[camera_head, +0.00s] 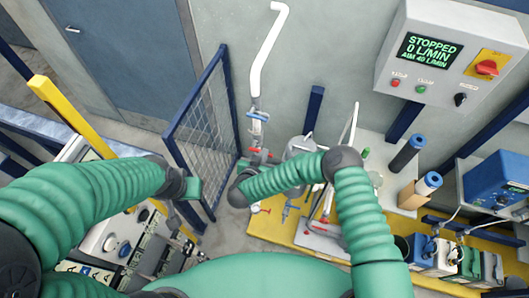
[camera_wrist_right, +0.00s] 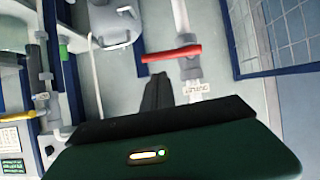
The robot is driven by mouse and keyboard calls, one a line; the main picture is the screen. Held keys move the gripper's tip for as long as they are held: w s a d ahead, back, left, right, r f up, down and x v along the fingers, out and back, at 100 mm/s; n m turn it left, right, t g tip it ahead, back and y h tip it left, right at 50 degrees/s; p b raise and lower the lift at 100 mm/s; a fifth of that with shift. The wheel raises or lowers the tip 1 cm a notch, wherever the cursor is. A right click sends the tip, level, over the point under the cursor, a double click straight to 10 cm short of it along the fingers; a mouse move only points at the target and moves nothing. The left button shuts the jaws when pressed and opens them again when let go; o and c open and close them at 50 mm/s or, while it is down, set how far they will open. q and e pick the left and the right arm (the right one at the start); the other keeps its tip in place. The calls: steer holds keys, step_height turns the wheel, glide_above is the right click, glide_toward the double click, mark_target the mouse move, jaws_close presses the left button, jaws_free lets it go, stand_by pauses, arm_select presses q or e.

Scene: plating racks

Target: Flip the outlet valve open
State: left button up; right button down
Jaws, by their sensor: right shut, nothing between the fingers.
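In the right wrist view a red lever handle (camera_wrist_right: 171,53) lies crosswise over a grey vertical pipe. A white tag (camera_wrist_right: 197,88) hangs on that pipe; its lettering is hard to read. My right gripper (camera_wrist_right: 158,80) is shut and empty, with its dark fingertips just below the lever's left half in the picture. I cannot tell whether they touch it. In the head view a red handle (camera_head: 260,152) shows on the pipework under a blue-handled valve (camera_head: 258,115). My right wrist hides part of the pipework there. My left arm's fingers cannot be made out.
The wall panel (camera_head: 441,50) reads STOPPED, 0 L/MIN, AIM 40 L/MIN. A blue mesh barrier (camera_head: 203,125) stands left of the pipework. A yellow-edged platform (camera_head: 272,228) with pumps and hoses lies below. Dark and blue cylinders (camera_head: 407,153) and a blue unit (camera_head: 497,182) stand right.

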steer(key=shift+w+d+f, duration=0.1)
steer(key=shift+w+f, duration=0.05)
steer(key=shift+f, duration=0.4)
steer(key=shift+w+d+f, duration=0.1)
steer(key=shift+w+f, duration=0.05)
steer(key=shift+f, duration=0.4)
steer(key=shift+f, duration=0.1)
steer(key=w+a+f+m+t+y+b, duration=0.1)
steer(key=a+f+m+t+y+b, duration=0.2)
steer(key=f+m+b, duration=0.6)
steer(key=shift+m+t+y+b, duration=1.25)
steer(key=shift+y+b, duration=0.65)
steer(key=shift+b, duration=5.05)
steer(key=shift+a, duration=0.1)
